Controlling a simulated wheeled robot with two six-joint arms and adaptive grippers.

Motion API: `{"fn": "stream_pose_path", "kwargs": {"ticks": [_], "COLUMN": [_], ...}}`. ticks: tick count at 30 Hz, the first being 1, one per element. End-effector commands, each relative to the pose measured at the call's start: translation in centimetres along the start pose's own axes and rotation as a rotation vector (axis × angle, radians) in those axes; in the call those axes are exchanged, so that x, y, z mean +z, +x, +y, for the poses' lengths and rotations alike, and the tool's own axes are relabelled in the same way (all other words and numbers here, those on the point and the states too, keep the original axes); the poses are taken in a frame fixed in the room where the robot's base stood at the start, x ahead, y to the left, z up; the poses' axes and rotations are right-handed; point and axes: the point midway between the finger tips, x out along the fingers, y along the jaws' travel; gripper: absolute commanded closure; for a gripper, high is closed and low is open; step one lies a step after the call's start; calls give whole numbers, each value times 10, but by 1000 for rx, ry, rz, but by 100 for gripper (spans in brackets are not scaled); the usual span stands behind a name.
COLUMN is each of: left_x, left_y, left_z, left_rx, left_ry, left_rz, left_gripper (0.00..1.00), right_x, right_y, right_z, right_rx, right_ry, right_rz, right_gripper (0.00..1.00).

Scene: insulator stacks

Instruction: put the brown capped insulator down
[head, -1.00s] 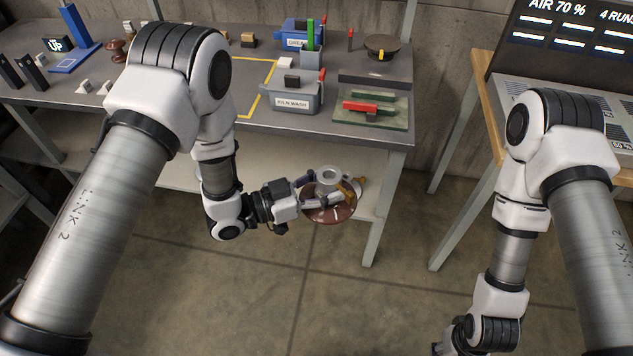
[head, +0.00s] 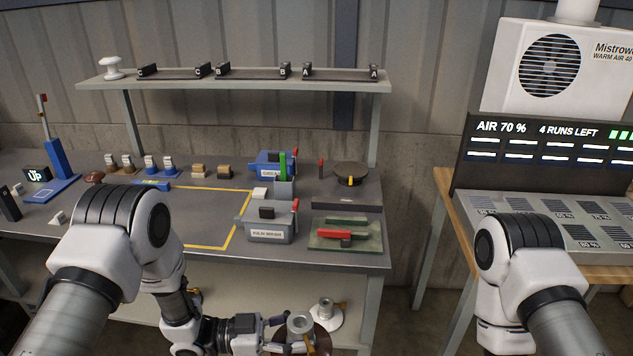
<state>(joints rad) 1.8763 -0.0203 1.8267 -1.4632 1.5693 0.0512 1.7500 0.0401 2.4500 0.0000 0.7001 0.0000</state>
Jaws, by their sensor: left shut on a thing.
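The brown capped insulator (head: 322,343) has a grey metal cap on a brown disc. It is at the bottom of the head view, in front of the bench, its lower part cut off by the frame. My left gripper (head: 298,335) is shut on it around the cap and holds it cap upward. A white insulator (head: 325,315) with a metal cap shows just behind it, on the bench's lower shelf. My right gripper is outside the view; only part of that arm shows.
The grey bench (head: 200,264) has a yellow-outlined area, mostly clear. Grey (head: 268,222) and blue (head: 270,163) boxes, a green plate (head: 345,243) and a round dark object (head: 351,170) stand at its right. An upper shelf (head: 235,88) carries lettered racks. A control panel (head: 560,215) stands right.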

Motion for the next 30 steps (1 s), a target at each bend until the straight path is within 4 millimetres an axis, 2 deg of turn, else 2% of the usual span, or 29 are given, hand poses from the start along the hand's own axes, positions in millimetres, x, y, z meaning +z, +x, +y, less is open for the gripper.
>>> {"fn": "stream_pose_path", "kwargs": {"ticks": [6, 11, 14, 19, 24, 27, 30], "left_x": [5, 12, 17, 21, 16, 13, 10], "left_y": [10, 2, -17, -71, -125, -144, -153], "left_z": [-24, -56, -78, -106, -115, -117, -118], "left_rx": [-214, -492, -703, -1071, -1349, -1440, -1480], "left_ry": [0, 0, 1, 2, 2, 2, 2], "left_rz": [3, 1, 2, 2, 4, 5, 6], "left_gripper": [100, 100, 100, 100, 100, 100, 100], "right_x": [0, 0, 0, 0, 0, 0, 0], "right_y": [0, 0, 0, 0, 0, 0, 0], "right_z": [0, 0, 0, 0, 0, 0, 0], "right_rx": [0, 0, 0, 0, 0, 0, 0], "right_ry": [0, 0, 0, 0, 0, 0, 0], "right_rz": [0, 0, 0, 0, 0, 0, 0], "right_gripper": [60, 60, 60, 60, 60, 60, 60]}}
